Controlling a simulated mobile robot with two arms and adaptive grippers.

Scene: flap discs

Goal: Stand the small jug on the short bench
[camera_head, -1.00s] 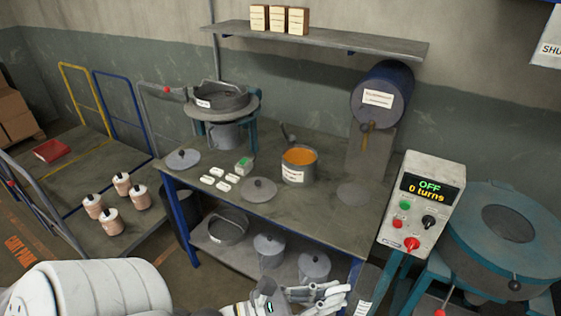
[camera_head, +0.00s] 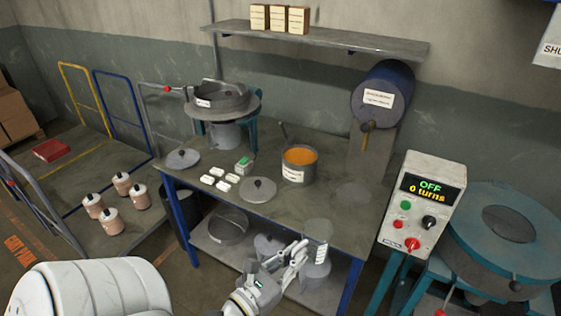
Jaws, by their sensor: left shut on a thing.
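My left gripper (camera_head: 297,256) is shut on a small clear jug (camera_head: 318,232) with a white marked strip on its side. The jug looks upright, at the front edge of the blue-legged bench (camera_head: 330,206) in this view; I cannot tell whether it touches the bench. Its lower part overlaps a lidded grey pot on the lower shelf. This is the only bench I can make out. My right gripper is not in view.
A blue drum (camera_head: 382,94) is behind. A control box (camera_head: 421,203) stands right. The bench's right front is mostly clear.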

